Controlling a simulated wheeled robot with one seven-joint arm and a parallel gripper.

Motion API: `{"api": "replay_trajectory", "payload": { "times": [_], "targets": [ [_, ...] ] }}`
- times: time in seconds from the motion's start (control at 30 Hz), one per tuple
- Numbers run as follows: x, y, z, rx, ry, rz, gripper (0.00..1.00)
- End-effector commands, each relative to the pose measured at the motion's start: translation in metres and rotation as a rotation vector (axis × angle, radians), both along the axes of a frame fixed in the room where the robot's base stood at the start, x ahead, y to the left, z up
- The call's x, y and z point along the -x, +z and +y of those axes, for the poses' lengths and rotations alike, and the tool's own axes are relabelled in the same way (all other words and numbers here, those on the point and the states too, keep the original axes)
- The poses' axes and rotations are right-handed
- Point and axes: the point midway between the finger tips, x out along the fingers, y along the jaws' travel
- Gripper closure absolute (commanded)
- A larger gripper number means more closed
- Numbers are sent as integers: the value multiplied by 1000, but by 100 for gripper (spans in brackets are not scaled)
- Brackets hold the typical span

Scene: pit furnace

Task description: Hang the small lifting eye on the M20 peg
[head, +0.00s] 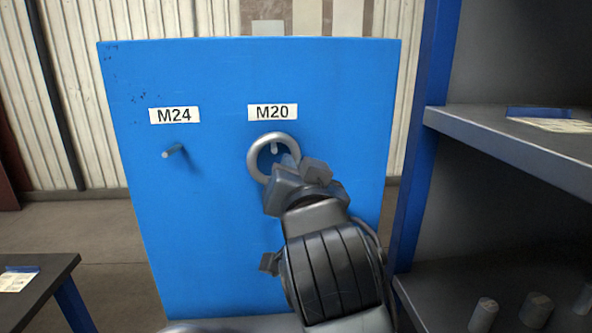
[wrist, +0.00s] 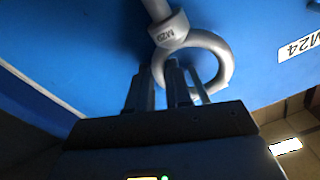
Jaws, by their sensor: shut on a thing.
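The lifting eye is a grey metal ring (head: 253,166) in front of the blue board, below the M20 label (head: 272,112). In the wrist view the eye (wrist: 222,55) shows a collar marked M20 and a shank. My gripper (head: 296,176) is shut on the ring's lower right side in the head view; its fingers also show in the wrist view (wrist: 158,72). The M20 peg (head: 274,148) shows inside the ring's opening. In the wrist view a thin grey rod (wrist: 201,86) crosses the opening. I cannot tell whether the ring touches the peg. My gripper hides the shank in the head view.
The M24 peg (head: 173,151) on the blue board (head: 200,240) is bare, under its label (head: 174,115). A grey shelf unit with blue posts (head: 425,150) stands close on the right, with several cylinders on its lower shelf. A dark table (head: 45,280) is at lower left.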

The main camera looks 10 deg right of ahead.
Motion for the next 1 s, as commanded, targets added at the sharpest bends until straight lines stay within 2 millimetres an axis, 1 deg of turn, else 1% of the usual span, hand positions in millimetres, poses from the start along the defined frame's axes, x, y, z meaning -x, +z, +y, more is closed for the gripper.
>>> {"api": "replay_trajectory", "payload": {
  "times": [0.2, 0.23, 0.5, 0.53, 0.73, 0.83, 0.93, 1.0],
  "targets": [
    [0, 1, 0, -1, 0, -2, 100],
    [0, 1, 0, -1, 0, -2, 79],
    [0, 0, 0, 0, 1, -1, 53],
    [0, 0, 0, 0, 1, -1, 51],
    [0, -1, 0, 1, 0, 2, 51],
    [4, -2, 0, 1, 1, 2, 51],
    [15, -3, 0, 1, 1, 1, 51],
    [26, -4, -1, 1, 1, 0, 51]
  ]
}}
